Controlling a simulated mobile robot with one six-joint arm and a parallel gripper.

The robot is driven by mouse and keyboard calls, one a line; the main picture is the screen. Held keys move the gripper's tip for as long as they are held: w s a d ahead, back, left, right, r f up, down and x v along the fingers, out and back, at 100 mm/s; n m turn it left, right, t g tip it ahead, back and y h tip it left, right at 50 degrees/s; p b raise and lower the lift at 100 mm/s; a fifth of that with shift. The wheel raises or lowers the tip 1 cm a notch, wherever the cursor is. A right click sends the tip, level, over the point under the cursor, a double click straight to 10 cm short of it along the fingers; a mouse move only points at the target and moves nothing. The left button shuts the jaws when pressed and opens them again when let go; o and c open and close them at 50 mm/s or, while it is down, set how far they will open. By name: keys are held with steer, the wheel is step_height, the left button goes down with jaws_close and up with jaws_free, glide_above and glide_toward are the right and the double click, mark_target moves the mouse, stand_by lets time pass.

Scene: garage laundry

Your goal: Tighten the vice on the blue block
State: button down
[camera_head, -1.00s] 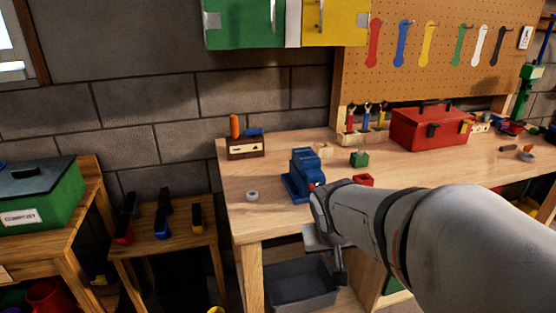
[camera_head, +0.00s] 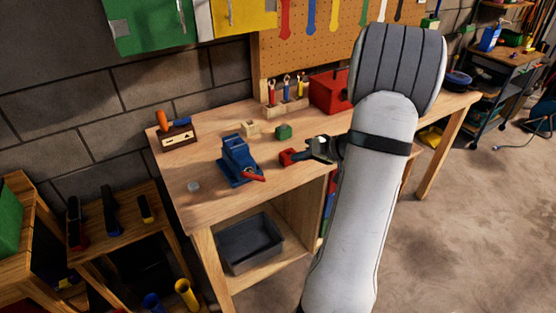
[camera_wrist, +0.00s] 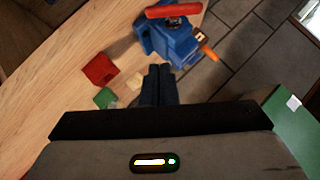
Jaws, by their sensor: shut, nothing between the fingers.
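The blue vice (camera_head: 238,160) stands on the wooden workbench, left of my gripper. Its red handle (camera_head: 252,176) points toward the bench front; in the wrist view the handle (camera_wrist: 173,10) lies across the top of the vice (camera_wrist: 175,38). I cannot tell a separate blue block from the blue vice. My gripper (camera_head: 312,151) is above the bench, right of the vice; its dark fingers (camera_wrist: 158,82) are together and empty, apart from the handle. A red block (camera_head: 289,157) is beside my gripper in the head view and left of the fingers in the wrist view.
A green block (camera_head: 283,132) and a tan block (camera_head: 250,128) sit behind the vice. A red toolbox (camera_head: 328,94) and a tool rack (camera_head: 287,105) stand at the back. A small grey ring (camera_head: 194,186) lies left of the vice, with bare bench around it.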

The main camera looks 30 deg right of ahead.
mark_target(251, 174)
steer(key=x, duration=0.4)
steer(key=s+x, duration=0.1)
steer(key=x, duration=0.2)
steer(key=a+f+x, duration=0.1)
steer(key=x, duration=0.3)
steer(key=shift+a+f, duration=0.1)
steer(key=shift+f, duration=0.05)
steer(key=shift+a+f, duration=0.35)
steer(key=shift+f, duration=0.1)
steer(key=shift+a, duration=0.1)
